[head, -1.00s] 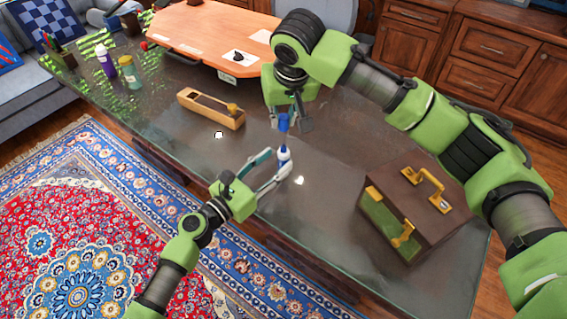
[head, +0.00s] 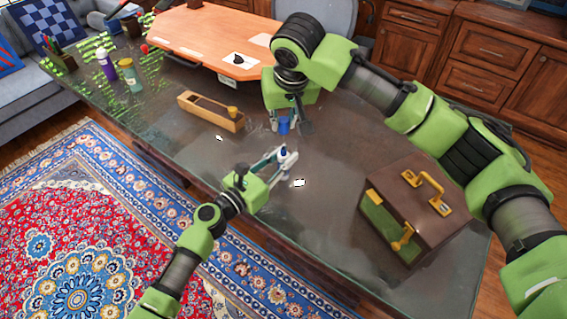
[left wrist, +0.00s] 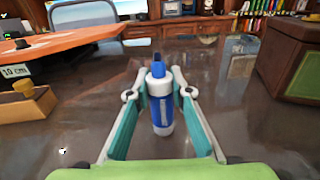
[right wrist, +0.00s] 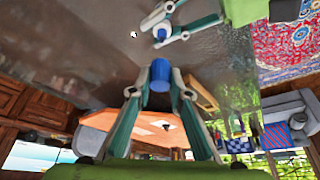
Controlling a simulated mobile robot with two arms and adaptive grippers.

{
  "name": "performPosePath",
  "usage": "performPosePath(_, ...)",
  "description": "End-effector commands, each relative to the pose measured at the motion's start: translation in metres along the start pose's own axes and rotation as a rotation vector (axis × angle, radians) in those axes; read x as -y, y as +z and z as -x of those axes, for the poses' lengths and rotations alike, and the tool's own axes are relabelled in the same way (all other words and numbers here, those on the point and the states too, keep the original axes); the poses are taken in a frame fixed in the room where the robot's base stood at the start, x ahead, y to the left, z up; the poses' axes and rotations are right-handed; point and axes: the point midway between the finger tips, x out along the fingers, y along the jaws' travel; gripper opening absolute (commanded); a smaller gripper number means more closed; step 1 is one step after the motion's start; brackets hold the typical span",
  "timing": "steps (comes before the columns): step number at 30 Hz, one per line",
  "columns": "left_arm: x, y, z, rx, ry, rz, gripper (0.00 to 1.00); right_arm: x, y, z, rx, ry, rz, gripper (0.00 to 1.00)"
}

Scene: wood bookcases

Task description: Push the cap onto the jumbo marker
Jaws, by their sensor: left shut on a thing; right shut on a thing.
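The jumbo marker (head: 283,153) is upright, with a white and blue body and a dark blue tip. In the left wrist view the marker (left wrist: 161,108) stands between the fingers of my left gripper (left wrist: 161,95), tip bare. My left gripper (head: 284,160) is shut on its body. The blue cap (head: 284,126) is held by my right gripper (head: 285,117), which is shut on it and points down. The cap (right wrist: 160,74) also shows between the fingers in the right wrist view, apart from the marker (right wrist: 162,34). Whether they line up I cannot tell.
A brown case (head: 425,205) with brass fittings stands at the right. Bottles (head: 130,75) are at the far left. An orange board (head: 205,38) is at the back. The dark table (head: 330,215) is clear in front.

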Motion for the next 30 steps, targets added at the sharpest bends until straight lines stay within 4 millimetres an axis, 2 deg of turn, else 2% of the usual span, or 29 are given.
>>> performPosePath(10,0.000,0.000,0.000,0.000,0.000,0.000,0.00,0.001,0.018,-0.042,0.005,0.003,0.002,0.09)
performPosePath(30,0.000,0.000,0.000,-0.001,0.000,0.000,0.00,0.001,0.021,-0.048,0.004,0.002,0.001,0.09)
